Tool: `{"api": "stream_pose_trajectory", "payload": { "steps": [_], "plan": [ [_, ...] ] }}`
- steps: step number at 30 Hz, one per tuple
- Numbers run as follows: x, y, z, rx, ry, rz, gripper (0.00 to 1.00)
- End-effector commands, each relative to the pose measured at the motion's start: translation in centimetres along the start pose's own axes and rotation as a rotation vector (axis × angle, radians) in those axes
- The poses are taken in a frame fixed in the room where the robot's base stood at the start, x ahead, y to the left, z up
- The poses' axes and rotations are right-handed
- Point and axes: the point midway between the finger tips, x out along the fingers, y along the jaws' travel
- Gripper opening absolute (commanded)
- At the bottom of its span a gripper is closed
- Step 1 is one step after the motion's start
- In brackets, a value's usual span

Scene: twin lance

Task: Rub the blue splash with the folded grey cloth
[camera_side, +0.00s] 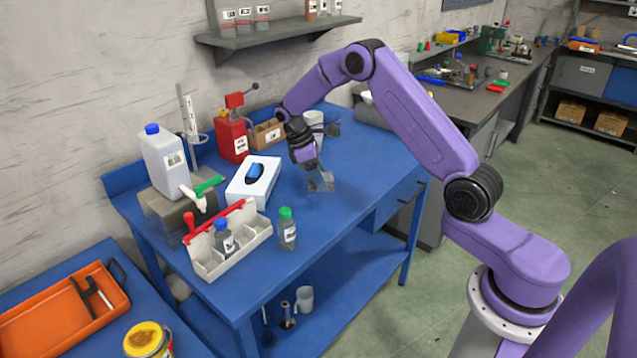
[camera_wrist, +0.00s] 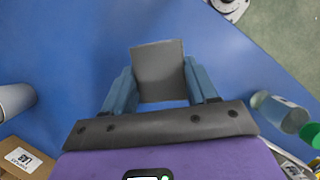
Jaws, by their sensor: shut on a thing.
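The folded grey cloth (camera_wrist: 158,62) is a small dark grey rectangle between the blue-grey fingers of my gripper (camera_wrist: 160,88). The gripper is shut on it, and the cloth sticks out past the fingertips. In the side view, my gripper (camera_side: 316,174) points down close to the blue bench top (camera_side: 345,205), with the cloth (camera_side: 322,184) at its tip. I cannot tell whether the cloth touches the bench. I cannot make out the blue splash against the blue bench in either view; it may be hidden under the cloth or the gripper.
A white box with a dark opening (camera_side: 243,190) stands left of my gripper. A green-capped bottle (camera_side: 287,232) and a white divided tray (camera_side: 212,262) stand nearer the front. A white cylinder (camera_side: 313,120), a cardboard box (camera_side: 268,134) and a red can (camera_side: 231,138) are behind. Bench to the right is clear.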

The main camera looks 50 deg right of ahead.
Motion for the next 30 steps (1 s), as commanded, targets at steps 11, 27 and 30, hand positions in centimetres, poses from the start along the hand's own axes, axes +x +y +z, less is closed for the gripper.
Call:
{"api": "stream_pose_trajectory", "payload": {
  "steps": [11,27,30],
  "plan": [
    [-2.2,0.0,0.9,0.001,0.001,0.0,0.29],
    [-2.2,0.0,1.2,0.009,0.001,-0.003,0.29],
    [-2.3,-0.3,2.2,0.05,0.004,-0.018,0.29]
  ]
}}
